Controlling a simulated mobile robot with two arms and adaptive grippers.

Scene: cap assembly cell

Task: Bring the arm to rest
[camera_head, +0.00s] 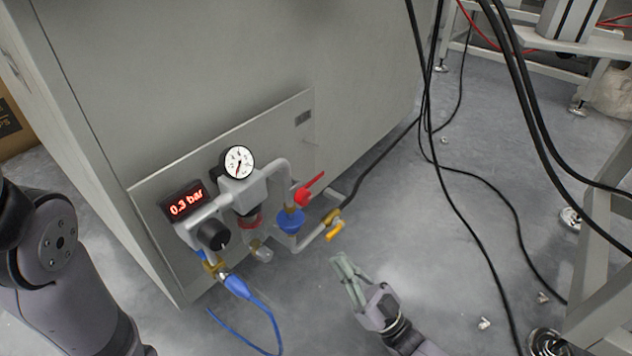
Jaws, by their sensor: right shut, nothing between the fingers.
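My right gripper (347,279) shows at the bottom centre of the head view, with its arm coming in from the bottom edge. Its fingers are together with nothing between them, and they point up and left. It appears apart from the pipework on the grey cabinet. A dark grey arm of mine (62,262) fills the lower left. My left gripper is out of the frame.
Black cables (470,216) hang at the right. A metal frame (606,230) stands far right.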

